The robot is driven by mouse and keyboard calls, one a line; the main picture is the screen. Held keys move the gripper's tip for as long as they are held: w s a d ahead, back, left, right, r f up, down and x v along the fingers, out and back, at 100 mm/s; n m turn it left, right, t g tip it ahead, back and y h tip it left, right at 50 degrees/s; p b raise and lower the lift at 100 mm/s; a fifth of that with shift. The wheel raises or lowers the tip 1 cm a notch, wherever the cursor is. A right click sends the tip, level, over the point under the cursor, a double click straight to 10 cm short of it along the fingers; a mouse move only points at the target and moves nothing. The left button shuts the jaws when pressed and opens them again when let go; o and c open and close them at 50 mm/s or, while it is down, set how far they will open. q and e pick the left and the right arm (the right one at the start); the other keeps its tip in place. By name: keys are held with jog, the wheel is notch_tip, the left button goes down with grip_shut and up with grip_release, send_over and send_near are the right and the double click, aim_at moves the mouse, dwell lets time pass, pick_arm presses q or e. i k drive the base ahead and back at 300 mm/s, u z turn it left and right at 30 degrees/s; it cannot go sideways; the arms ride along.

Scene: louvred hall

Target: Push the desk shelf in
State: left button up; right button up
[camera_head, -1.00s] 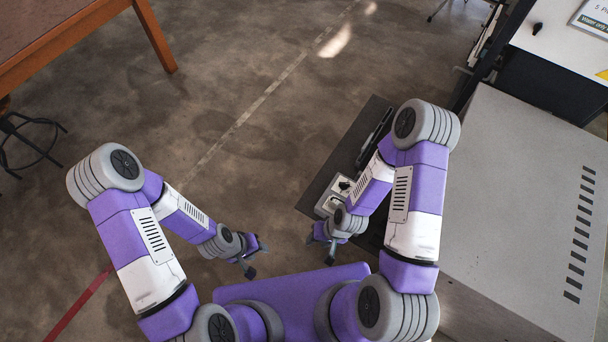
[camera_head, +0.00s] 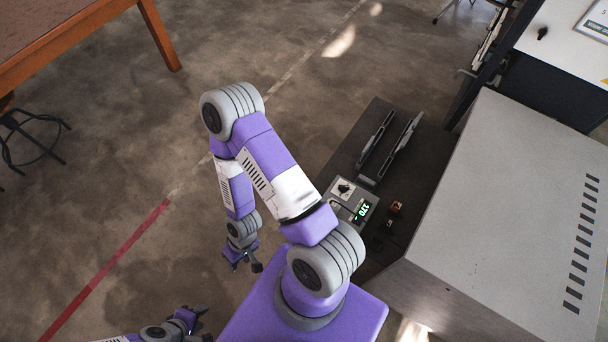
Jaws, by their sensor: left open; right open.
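The desk shelf appears to be the dark flat board (camera_head: 428,150), which sticks out to the left beside the large grey metal cabinet. It carries two dark rails, a control box (camera_head: 353,200) with a green lit display, and a small brown part (camera_head: 396,208). Its lower left part is hidden behind my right arm. My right gripper (camera_head: 245,265) is open and empty, left of the shelf and apart from it. My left gripper (camera_head: 201,324) is open and empty at the bottom edge, farther from the shelf; its arm is mostly out of view.
The grey cabinet (camera_head: 500,220) fills the right side. A white-topped table (camera_head: 560,45) stands behind it at the upper right. A wooden table (camera_head: 75,45) and a black stool (camera_head: 30,140) are at the upper left. The concrete floor between is clear, with a red line.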

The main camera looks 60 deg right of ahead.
aim_at(413, 176)
jog(key=i, duration=1.4)
jog(key=z, duration=3.75)
jog(key=i, duration=0.35)
jog(key=z, duration=0.45)
